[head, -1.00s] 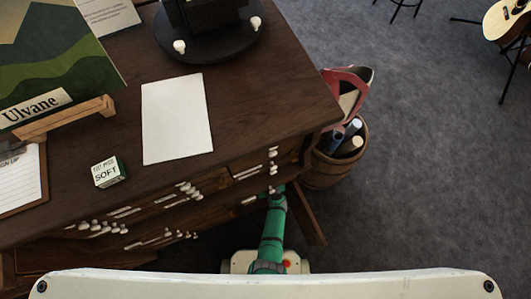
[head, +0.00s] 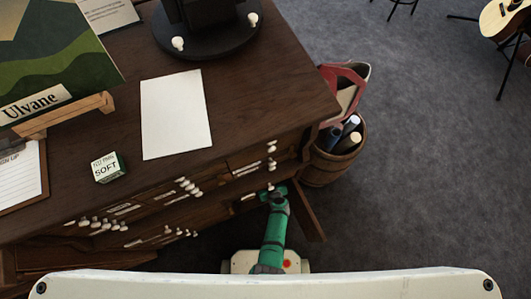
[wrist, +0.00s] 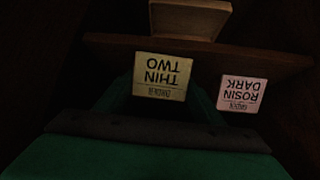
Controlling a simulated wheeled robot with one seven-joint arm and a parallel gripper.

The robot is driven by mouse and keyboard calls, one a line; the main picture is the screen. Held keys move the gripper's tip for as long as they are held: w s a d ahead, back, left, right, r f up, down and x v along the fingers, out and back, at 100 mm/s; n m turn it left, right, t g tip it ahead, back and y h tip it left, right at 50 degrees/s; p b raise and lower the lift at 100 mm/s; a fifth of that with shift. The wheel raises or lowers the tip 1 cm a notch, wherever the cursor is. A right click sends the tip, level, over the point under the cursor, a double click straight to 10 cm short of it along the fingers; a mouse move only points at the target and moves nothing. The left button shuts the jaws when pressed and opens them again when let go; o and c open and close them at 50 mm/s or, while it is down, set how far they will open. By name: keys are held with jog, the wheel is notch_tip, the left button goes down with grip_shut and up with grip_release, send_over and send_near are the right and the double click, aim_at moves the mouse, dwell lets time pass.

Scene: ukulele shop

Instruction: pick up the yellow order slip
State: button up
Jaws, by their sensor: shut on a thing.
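In the wrist view, the yellow order slip (wrist: 163,77) shows upside down and reads "THIN TWO". My gripper (wrist: 162,98) has its green fingers on either side of the slip's lower part and is shut on it. A pink slip (wrist: 243,92) reading "ROSIN DARK" is just to the right, apart from my fingers. In the head view, my green arm reaches to the front of the wooden drawer desk (head: 245,100), by the right-hand drawers. The slips do not show there, and my fingertips cannot be made out.
A wooden ledge (wrist: 110,42) runs behind the slips; the surroundings are dark. On the desk are a white sheet (head: 176,113), a small "SOFT" box (head: 108,167) and a black round stand (head: 205,40). A wooden barrel (head: 328,165) stands right of the desk.

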jog(key=shift+s+d, duration=0.25)
jog(key=shift+s, duration=0.3)
jog(key=shift+s+d, duration=0.25)
jog(key=shift+s, duration=0.25)
jog(key=o, duration=1.1)
jog(key=shift+o, duration=0.2)
jog(key=v, duration=1)
jog(key=shift+s+r, duration=0.25)
jog(key=shift+r, duration=0.05)
jog(key=shift+d, duration=0.1)
